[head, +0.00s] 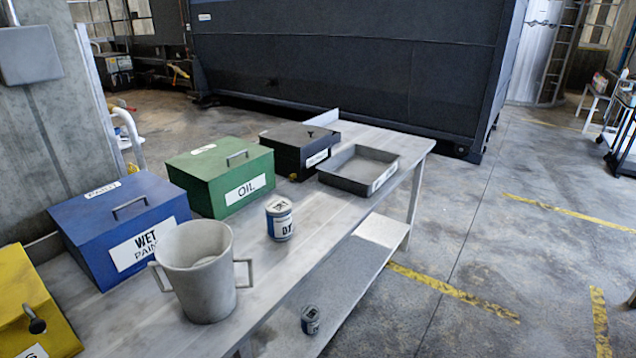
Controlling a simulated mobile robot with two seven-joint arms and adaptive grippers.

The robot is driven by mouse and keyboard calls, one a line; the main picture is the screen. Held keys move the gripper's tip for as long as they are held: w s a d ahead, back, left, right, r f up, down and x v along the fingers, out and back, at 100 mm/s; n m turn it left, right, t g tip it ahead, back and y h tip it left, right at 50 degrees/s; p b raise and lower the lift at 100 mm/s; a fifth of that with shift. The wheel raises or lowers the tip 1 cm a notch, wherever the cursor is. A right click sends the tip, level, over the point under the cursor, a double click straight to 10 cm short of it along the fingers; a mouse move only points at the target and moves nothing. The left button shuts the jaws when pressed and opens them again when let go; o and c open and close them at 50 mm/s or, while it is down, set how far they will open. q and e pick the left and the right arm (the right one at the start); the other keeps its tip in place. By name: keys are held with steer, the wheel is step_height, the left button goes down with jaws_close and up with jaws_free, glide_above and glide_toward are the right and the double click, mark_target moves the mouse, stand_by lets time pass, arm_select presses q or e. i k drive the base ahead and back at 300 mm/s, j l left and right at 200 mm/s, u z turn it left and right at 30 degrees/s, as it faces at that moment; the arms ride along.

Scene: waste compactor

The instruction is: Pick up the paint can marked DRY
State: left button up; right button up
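A small paint can (280,220) stands upright on the bench top, with a blue and white label whose visible letters look like the start of DRY. A second, similar small can (310,320) is lower down, near the bench's lower shelf; its label is too small to read. Neither of my grippers shows in the head view.
On the bench (330,205) are a grey two-handled bucket (205,285), a blue WET PAINT box (115,230), a green OIL box (220,178), a black box (298,150), an open grey tray (358,172) and a yellow box (30,305). Floor right of the bench is clear.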

mark_target(278, 209)
steer(key=u, duration=0.45)
steer(key=i+l+u, duration=0.15)
steer(key=u, duration=0.15)
steer(key=i+l+u, duration=0.1)
steer(key=l+u, duration=0.55)
steer(key=i+l+u, duration=0.15)
steer(key=l, duration=0.4)
steer(key=l+u, duration=0.15)
steer(key=l, duration=0.4)
steer(key=l+u, duration=0.1)
steer(key=l, duration=1)
